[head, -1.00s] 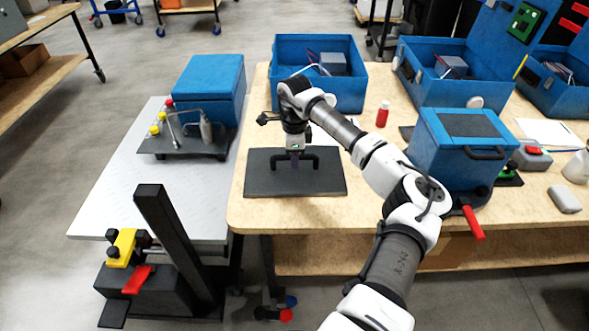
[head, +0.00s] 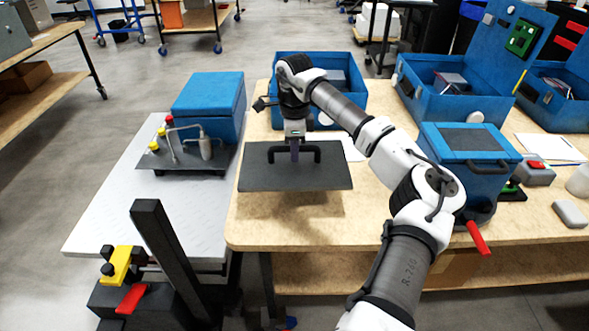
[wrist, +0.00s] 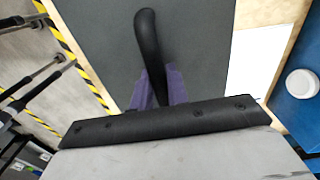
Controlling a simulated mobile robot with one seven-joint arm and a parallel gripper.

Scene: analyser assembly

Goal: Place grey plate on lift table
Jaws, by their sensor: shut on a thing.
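The grey plate (head: 294,177) is a flat dark sheet with a black bar handle (head: 270,155) on top. My gripper (head: 294,150) is shut on that handle and holds the plate level above the wooden bench, with a shadow under it. In the wrist view the purple fingers (wrist: 160,88) close around the black handle (wrist: 147,45), with the plate (wrist: 200,60) beyond. The lift table (head: 150,215) has a light grey top and stands to the left of the bench, with a blue box and a fixture on it.
A blue box (head: 209,98) and a dark fixture (head: 185,158) with yellow and red knobs occupy the lift table's back. Its front is bare. A black post (head: 172,262) rises at its front edge. Blue cases and a blue device (head: 465,150) stand right on the bench (head: 380,215).

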